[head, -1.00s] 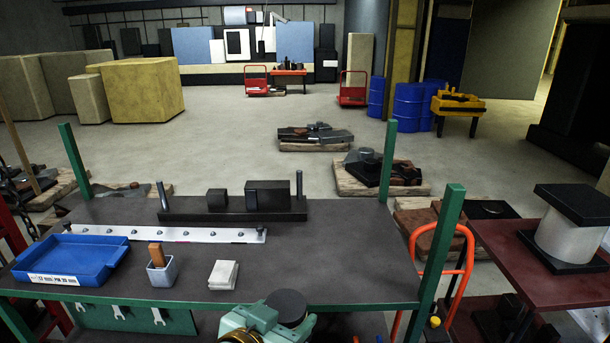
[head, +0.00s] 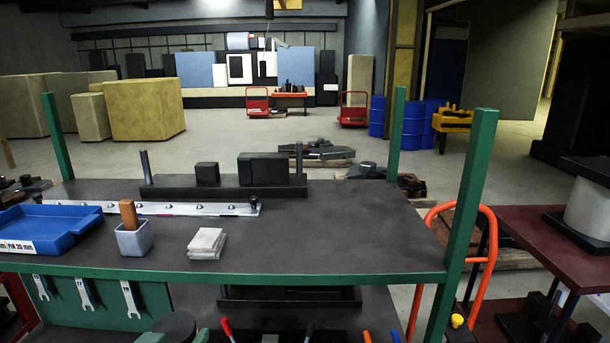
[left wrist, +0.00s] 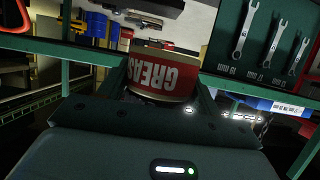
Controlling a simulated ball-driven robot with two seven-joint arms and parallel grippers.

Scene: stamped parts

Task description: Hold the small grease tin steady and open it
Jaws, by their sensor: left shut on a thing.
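The small grease tin (left wrist: 163,80) shows in the left wrist view, with a red band, upside-down white letters reading GREAS and pale bands at its edges. My left gripper (left wrist: 162,92) is shut on it, with a dark finger at each side. Whether the tin has its lid on cannot be told from this side. In the head view, a dark round shape and teal parts of my arm show at the bottom edge; the tin cannot be made out there. My right gripper is in neither view.
A green-framed bench (head: 330,240) spans the front. On it are a blue tray (head: 45,232), a grey cup (head: 134,240) with a wooden block, pale stacked pads (head: 206,243) and dark blocks (head: 270,169). Tool handles (head: 226,327) stand below its front edge. The bench top's right part is clear.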

